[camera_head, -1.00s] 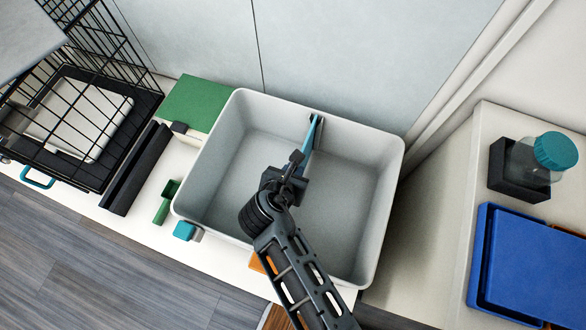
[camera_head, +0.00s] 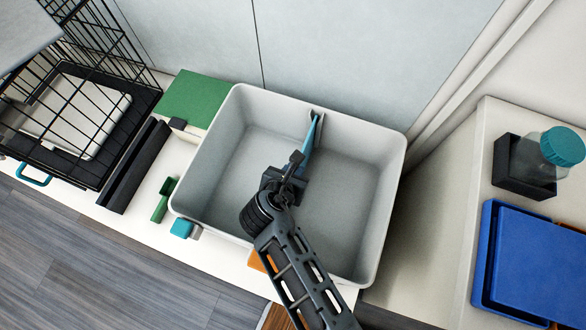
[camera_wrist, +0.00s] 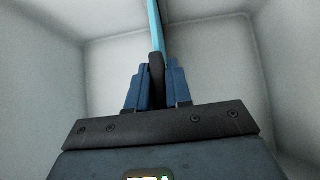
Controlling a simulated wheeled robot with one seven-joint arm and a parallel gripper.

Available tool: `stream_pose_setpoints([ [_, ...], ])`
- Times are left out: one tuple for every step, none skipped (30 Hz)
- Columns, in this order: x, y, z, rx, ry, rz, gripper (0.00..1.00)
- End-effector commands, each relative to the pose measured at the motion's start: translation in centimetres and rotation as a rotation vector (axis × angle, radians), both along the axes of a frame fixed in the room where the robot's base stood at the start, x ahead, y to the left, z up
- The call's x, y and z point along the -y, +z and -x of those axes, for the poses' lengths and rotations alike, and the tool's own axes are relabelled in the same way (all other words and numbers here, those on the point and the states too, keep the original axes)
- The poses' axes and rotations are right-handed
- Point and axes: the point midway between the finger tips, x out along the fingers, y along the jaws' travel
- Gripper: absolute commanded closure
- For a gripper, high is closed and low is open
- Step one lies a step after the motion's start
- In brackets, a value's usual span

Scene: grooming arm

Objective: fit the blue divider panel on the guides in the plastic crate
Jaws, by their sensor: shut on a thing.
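The blue divider panel (camera_head: 312,134) shows edge-on inside the grey plastic crate (camera_head: 213,152) in the head view. Its far end is at a dark guide (camera_head: 317,116) on the crate's back wall; I cannot tell how deep it sits in it. My gripper (camera_head: 293,172) is over the middle of the crate, shut on the panel. In the wrist view the panel (camera_wrist: 155,25) runs away from between the fingers (camera_wrist: 156,82), with a dark piece between them. The panel's near end and any front guide are hidden by my gripper and arm.
A wire cage (camera_head: 75,110) stands at the left. A green board (camera_head: 197,98), a green scoop (camera_head: 163,200) and a teal block (camera_head: 182,228) lie left of the crate. At the right are a blue tray (camera_head: 530,262) and a teal-lidded jar (camera_head: 545,155).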

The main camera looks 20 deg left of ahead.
Motion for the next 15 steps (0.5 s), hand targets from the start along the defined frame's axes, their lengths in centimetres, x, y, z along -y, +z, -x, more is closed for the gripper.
stream_pose_setpoints([
  [-0.03,-0.11,-0.05,0.001,0.001,-0.001,1.0],
  [-0.03,-0.16,-0.06,0.001,0.001,-0.001,1.0],
  [-0.04,-0.04,-0.05,0.002,0.001,-0.001,0.77],
  [-0.04,-0.04,-0.05,0.002,0.001,-0.001,0.74],
  [-0.03,-0.04,-0.05,0.002,0.001,-0.001,0.71],
  [-0.03,-0.05,-0.05,0.001,0.001,-0.001,0.67],
  [-0.03,-0.06,-0.04,0.001,0.001,-0.001,0.64],
  [-0.02,-0.06,-0.04,0.001,0.001,-0.001,0.61],
  [-0.02,-0.06,-0.03,0.001,0.0,0.0,0.58],
  [-0.02,-0.08,-0.03,0.001,0.0,0.0,0.55],
  [-0.01,-0.08,-0.03,0.001,0.0,0.0,0.52],
  [-0.01,-0.08,-0.03,0.001,0.0,0.0,0.51],
  [-0.01,-0.09,-0.02,0.001,0.0,0.0,0.51],
  [0.0,-0.09,-0.02,0.001,0.0,0.0,0.51],
  [0.0,-0.09,-0.02,0.001,0.0,0.0,0.51],
])
